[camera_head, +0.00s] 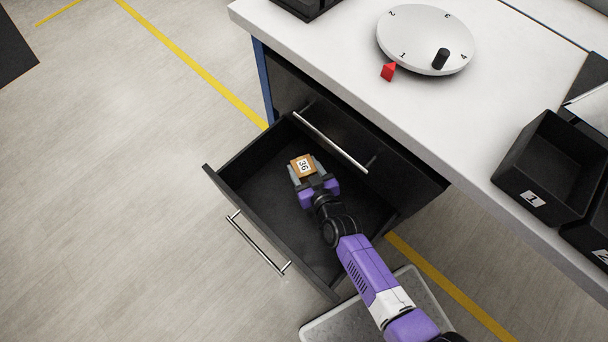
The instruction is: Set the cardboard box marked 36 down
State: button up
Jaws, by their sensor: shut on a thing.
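The cardboard box marked 36 (302,166) is small and brown with a white label on top. It is between the fingers of my gripper (303,173), which is shut on it. The gripper and box are over the inside of an open black drawer (253,191), toward its back left. I cannot tell whether the box touches the drawer floor. My purple arm comes in from the lower right and hides part of the drawer's right side.
A shut drawer with a silver handle (329,137) is above the open one. Much of the open drawer's floor is bare.

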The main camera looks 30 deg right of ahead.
aim_at(304, 175)
jog(key=shift+f+b, duration=0.75)
jog(key=shift+f, duration=1.7)
jog(key=shift+f+b, duration=0.4)
jog(key=shift+f, duration=0.25)
jog(key=o, duration=1.5)
jog(key=shift+c, duration=0.2)
jog(key=shift+r, duration=0.15)
